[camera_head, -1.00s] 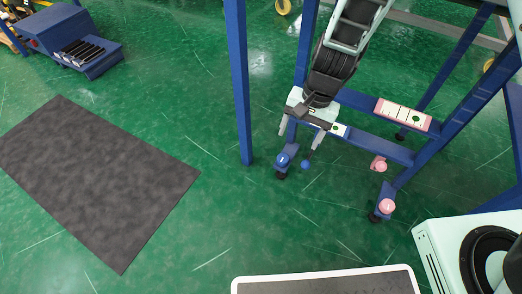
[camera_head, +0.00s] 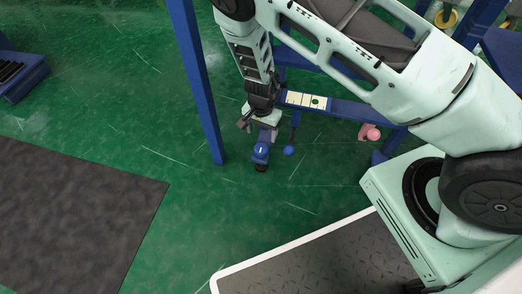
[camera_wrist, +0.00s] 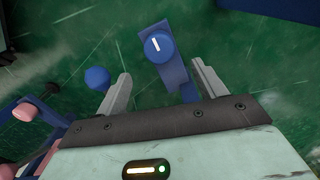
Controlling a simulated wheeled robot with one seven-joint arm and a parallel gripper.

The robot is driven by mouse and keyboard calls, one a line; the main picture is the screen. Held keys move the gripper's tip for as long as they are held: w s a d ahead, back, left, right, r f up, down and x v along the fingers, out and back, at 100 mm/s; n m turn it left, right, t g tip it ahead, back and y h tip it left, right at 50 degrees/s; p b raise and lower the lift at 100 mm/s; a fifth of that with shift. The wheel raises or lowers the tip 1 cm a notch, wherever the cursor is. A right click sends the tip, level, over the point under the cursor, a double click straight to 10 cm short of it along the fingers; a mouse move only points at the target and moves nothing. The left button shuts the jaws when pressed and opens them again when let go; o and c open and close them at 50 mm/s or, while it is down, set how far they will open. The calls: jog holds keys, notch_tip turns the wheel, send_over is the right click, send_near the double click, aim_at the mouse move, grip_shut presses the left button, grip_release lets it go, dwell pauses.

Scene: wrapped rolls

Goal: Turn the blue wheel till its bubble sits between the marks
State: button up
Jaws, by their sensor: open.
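The blue wheel (camera_head: 260,151) has a white mark on top and sits at the foot of the blue frame. In the wrist view the blue wheel (camera_wrist: 159,47) shows ahead, between the lines of my two fingers. My gripper (camera_head: 259,130) is open and empty just above and behind the wheel in the head view. Its fingers also show in the wrist view (camera_wrist: 161,84), apart, with no visible contact. A pale level strip (camera_head: 294,98) with dark lines lies on the blue beam. Its green bubble (camera_head: 316,101) is toward the right end; its exact place against the marks is too small to tell.
A blue ball (camera_head: 289,150) hangs on a thin dark rod right of the wheel. A pink wheel (camera_head: 370,132) stands farther right. A blue post (camera_head: 200,90) rises left of my gripper. Green floor (camera_head: 185,205) is open in front.

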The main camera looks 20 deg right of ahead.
aim_at(262, 146)
notch_tip(262, 146, down, 9)
jog(key=b, duration=0.4)
jog(key=shift+f, duration=0.15)
jog(key=c, duration=1)
